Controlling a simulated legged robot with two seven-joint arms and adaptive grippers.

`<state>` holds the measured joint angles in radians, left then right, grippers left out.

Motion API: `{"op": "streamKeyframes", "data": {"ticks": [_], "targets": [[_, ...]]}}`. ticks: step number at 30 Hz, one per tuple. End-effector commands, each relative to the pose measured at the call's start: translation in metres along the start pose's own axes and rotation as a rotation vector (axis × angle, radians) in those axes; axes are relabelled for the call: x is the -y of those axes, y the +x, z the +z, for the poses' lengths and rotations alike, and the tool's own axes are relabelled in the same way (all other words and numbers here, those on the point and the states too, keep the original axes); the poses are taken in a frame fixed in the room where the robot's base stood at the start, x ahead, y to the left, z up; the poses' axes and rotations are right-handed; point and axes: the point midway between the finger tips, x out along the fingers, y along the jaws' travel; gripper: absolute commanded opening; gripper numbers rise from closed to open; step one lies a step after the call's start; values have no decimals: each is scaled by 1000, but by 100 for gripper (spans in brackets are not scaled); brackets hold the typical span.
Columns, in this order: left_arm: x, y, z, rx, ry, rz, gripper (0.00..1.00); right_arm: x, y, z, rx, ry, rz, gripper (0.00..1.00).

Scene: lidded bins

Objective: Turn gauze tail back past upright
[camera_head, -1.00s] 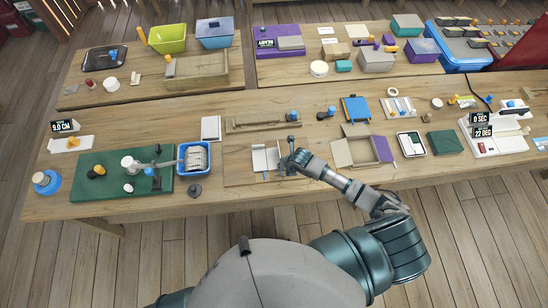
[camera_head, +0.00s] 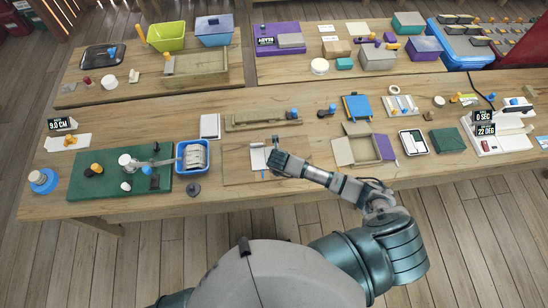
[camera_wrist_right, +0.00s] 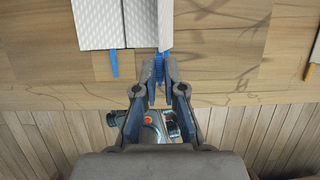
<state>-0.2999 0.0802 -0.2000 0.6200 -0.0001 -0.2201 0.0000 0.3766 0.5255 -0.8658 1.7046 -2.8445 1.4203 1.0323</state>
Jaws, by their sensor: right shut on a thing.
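The white gauze (camera_head: 257,158) lies on a tan board on the near table, left of my right gripper (camera_head: 275,151). In the right wrist view the textured gauze (camera_wrist_right: 98,25) fills the top left, with a blue tab (camera_wrist_right: 114,63) hanging from its near edge. A narrow strip, the gauze tail (camera_wrist_right: 165,24), shows almost edge-on at the gauze's right side. My right gripper (camera_wrist_right: 159,76) is shut on the tail's blue end (camera_wrist_right: 160,58). The tail's exact tilt is hard to judge, and the gripper partly hides it in the head view. My left gripper is out of view.
A blue bin (camera_head: 180,168) of white rolls and a green board (camera_head: 78,179) stand left. An open cardboard box (camera_head: 341,152) stands right. A long wooden holder (camera_head: 238,128) lies behind the gauze.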

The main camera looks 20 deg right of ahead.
Motion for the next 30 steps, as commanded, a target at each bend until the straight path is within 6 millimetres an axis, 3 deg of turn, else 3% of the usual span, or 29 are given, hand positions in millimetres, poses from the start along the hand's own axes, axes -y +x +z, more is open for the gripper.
{"op": "streamKeyframes", "data": {"ticks": [4,16,24,30], "targets": [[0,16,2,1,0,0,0,-6,5,0,2,-25,-65,0],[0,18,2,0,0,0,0,-7,2,-1,2,-35,-99,0],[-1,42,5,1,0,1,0,-17,11,-3,2,-84,-229,0],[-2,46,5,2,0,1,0,-18,11,-4,-1,-103,-288,0]]}}
